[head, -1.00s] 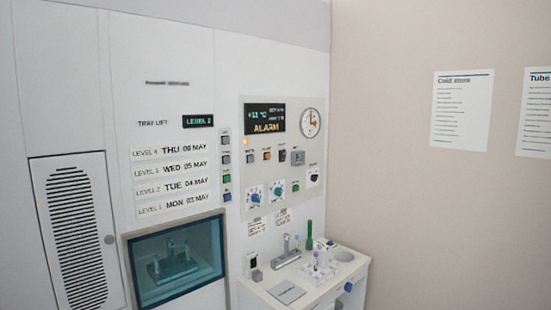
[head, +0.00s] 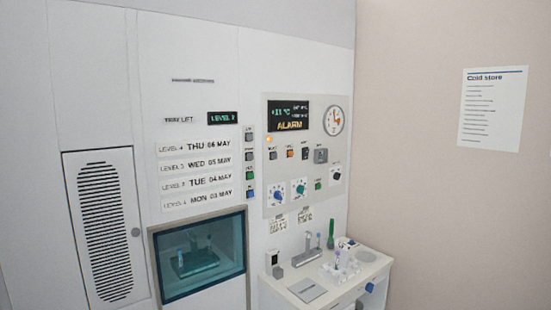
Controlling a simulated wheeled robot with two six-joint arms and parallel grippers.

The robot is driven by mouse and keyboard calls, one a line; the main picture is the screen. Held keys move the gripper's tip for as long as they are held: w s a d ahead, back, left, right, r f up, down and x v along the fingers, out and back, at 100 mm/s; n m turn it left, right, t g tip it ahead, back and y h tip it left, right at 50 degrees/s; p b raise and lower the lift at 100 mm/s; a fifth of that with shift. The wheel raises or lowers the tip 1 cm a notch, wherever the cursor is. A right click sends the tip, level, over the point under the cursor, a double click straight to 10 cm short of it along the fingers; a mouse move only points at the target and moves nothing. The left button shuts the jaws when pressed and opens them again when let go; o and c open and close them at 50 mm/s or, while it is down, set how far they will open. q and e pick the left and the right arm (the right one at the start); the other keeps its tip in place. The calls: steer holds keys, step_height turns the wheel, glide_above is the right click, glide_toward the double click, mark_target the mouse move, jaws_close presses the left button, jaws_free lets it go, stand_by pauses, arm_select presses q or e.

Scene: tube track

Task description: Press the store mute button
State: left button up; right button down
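The store control panel (head: 318,110) is on the white wall right of centre in the head view. Its dark display (head: 289,116) reads ALARM in amber, and an orange lamp (head: 268,139) glows below it. The small labels are too blurred to tell which one is mute. Neither of my grippers is in view.
A white counter (head: 310,291) with a tube rack (head: 340,272) and small items stands below the panel. Left of it are a tray lift window (head: 198,258), a column of lift buttons (head: 250,174) and a vented door (head: 105,225). A beige wall (head: 440,220) closes the right side.

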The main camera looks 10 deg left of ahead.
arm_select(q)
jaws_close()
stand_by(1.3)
